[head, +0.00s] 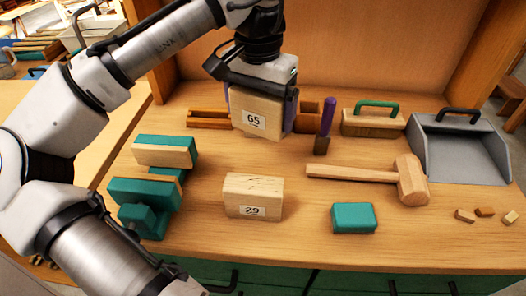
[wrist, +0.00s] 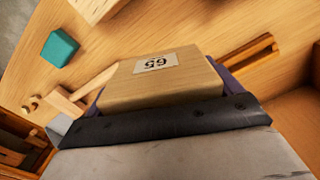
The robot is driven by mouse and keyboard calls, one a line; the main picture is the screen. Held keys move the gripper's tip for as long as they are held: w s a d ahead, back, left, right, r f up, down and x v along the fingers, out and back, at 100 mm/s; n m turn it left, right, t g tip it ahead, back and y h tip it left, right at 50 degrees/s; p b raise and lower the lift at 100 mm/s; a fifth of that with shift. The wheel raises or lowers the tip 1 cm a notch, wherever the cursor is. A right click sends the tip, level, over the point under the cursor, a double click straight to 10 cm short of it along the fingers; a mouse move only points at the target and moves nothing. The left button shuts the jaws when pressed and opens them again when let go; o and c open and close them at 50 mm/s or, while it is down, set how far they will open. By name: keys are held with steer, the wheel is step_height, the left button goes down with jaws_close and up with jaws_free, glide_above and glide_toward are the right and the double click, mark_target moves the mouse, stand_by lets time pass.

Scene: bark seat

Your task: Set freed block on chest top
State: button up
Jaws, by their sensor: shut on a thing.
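My gripper (head: 262,108) is shut on a wooden block labelled 65 (head: 252,130) and holds it above the back of the wooden top. The block also shows in the wrist view (wrist: 165,80), with its label upside down there. Purple finger pads show at its sides. The chest top (head: 310,235) is a light wooden surface over green drawers. A second wooden block, labelled 29 (head: 253,190), stands on it at the front middle. A teal vise-like clamp (head: 150,190) with wooden parts sits at the left. My gripper hides part of the wooden tray behind the held block.
A wooden mallet (head: 410,180), teal block (head: 354,218), purple-handled tool (head: 325,125), green-handled brush (head: 375,120) and grey dustpan (head: 460,145) occupy the right half. Small wood scraps (head: 485,212) lie far right. A bare strip lies between block 29 and the teal block.

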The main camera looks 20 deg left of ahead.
step_height(320, 180, down, 11)
steer(key=shift+r, duration=0.15)
stand_by(0.4)
steer(key=o, duration=0.8)
steer(key=shift+o, duration=0.2)
step_height(320, 180, up, 12)
steer(key=shift+r, duration=0.1)
